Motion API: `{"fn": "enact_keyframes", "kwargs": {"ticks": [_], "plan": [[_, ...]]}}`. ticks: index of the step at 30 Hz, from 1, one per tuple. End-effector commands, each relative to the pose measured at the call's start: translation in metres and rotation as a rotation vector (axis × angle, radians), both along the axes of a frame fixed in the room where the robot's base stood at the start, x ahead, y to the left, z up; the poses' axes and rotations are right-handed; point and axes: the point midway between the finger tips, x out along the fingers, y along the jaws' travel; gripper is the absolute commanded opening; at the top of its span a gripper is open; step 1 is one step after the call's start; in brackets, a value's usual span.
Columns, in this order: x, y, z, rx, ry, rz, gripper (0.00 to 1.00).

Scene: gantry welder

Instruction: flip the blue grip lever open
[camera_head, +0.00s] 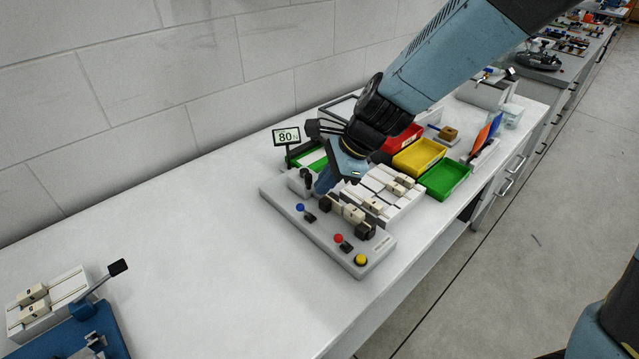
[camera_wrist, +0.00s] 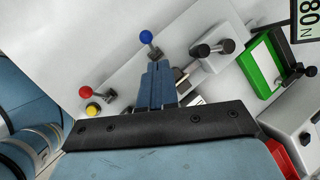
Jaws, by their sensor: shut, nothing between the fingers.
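The blue grip lever is a short lever with a round blue knob (camera_head: 300,208) on the left part of the grey fixture plate (camera_head: 285,215). In the wrist view its blue knob (camera_wrist: 146,37) shows just beyond my fingertips, with its dark pivot partly behind them. My gripper (camera_head: 321,188) is over the plate, pointing down, its blue fingers together and empty. The fingertips also show in the wrist view (camera_wrist: 156,66). They look close to the lever, but I cannot tell whether they touch it.
A red-knobbed lever (camera_head: 338,238) and a yellow button (camera_head: 360,259) are at the plate's front right. A clamp block with cream parts (camera_head: 353,213) is beside the gripper. A display reading 80 (camera_head: 286,136) and coloured bins (camera_head: 419,157) stand behind. The table's left is mostly clear.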

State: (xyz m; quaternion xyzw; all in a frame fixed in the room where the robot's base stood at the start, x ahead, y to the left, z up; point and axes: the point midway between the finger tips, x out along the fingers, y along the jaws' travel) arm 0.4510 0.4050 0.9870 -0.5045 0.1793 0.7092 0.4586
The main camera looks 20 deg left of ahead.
Motion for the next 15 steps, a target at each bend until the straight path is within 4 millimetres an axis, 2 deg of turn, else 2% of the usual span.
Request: {"fn": "enact_keyframes", "kwargs": {"ticks": [4,15], "plan": [[0.007,-0.020,0.015,0.001,-0.003,-0.001,0.00],[-0.006,-0.038,0.069,0.002,-0.004,0.002,0.00]]}}
